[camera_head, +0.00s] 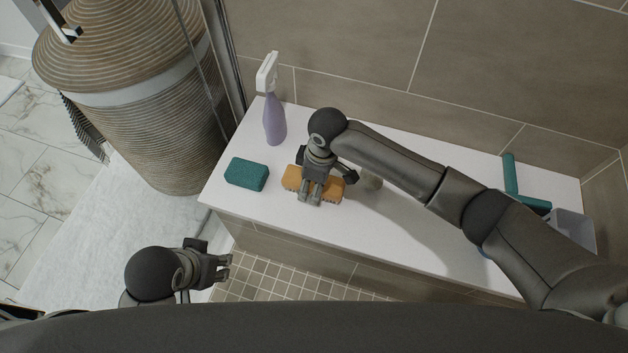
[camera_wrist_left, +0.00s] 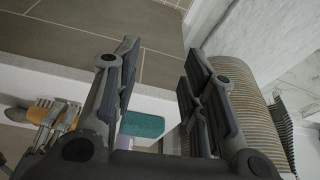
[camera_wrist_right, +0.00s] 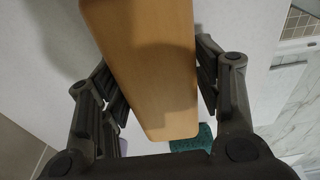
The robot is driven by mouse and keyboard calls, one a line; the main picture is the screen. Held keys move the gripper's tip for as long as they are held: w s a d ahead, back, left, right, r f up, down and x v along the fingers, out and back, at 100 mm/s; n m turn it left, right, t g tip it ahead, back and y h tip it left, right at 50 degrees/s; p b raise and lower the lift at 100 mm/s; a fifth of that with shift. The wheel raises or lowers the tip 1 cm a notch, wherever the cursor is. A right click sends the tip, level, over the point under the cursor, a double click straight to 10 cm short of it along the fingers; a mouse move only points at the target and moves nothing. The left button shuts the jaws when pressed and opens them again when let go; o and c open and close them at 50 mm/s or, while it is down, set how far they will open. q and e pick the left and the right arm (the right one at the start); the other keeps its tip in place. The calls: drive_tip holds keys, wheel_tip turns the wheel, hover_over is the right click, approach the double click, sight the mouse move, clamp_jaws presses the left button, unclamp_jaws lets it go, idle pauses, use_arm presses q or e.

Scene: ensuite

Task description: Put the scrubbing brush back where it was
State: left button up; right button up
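The scrubbing brush (camera_head: 330,191) has an orange-brown wooden back and is over the white ledge near its front edge, right of a green sponge (camera_head: 246,174). My right gripper (camera_head: 309,190) comes down on it from above, with its fingers on both long sides. In the right wrist view the brush back (camera_wrist_right: 150,65) fills the space between the fingers, which look closed against it. Pale bristles show under the brush (camera_wrist_left: 38,112) in the left wrist view. Whether it rests on the ledge is unclear. My left gripper (camera_head: 226,267) is open and empty, in front of the ledge.
A purple spray bottle (camera_head: 273,122) stands behind the sponge. A small pale object (camera_head: 371,182), partly hidden by my right arm, stands right of the brush. A teal-handled tool (camera_head: 512,180) and grey container (camera_head: 573,226) are at the right end. A ribbed basket (camera_head: 150,130) stands left.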

drive_tip(key=shift+o, duration=0.7)
drive_tip(key=shift+r, duration=0.1)
wheel_tip(320, 180, up, 4)
drive_tip(key=shift+d+f+p, duration=0.1)
drive_tip(key=shift+d+p, duration=0.05)
drive_tip(key=shift+p, duration=0.55)
drive_tip(key=r, duration=0.2)
drive_tip(key=r+p, duration=0.1)
drive_tip(key=r, duration=0.1)
drive_tip(key=r+p, duration=0.1)
drive_tip(key=r, duration=0.2)
drive_tip(key=shift+s+d, duration=0.2)
drive_tip(key=shift+d, duration=0.2)
use_arm(q)
drive_tip(key=s+x, duration=0.1)
drive_tip(key=x, duration=0.8)
drive_tip(key=shift+d+f+g, duration=0.15)
drive_tip(key=shift+f+g, duration=0.15)
drive_tip(key=shift+f, duration=0.2)
use_arm(e)
drive_tip(key=shift+d+r, duration=0.1)
drive_tip(key=shift+r, duration=0.55)
use_arm(q)
drive_tip(key=shift+s, duration=0.15)
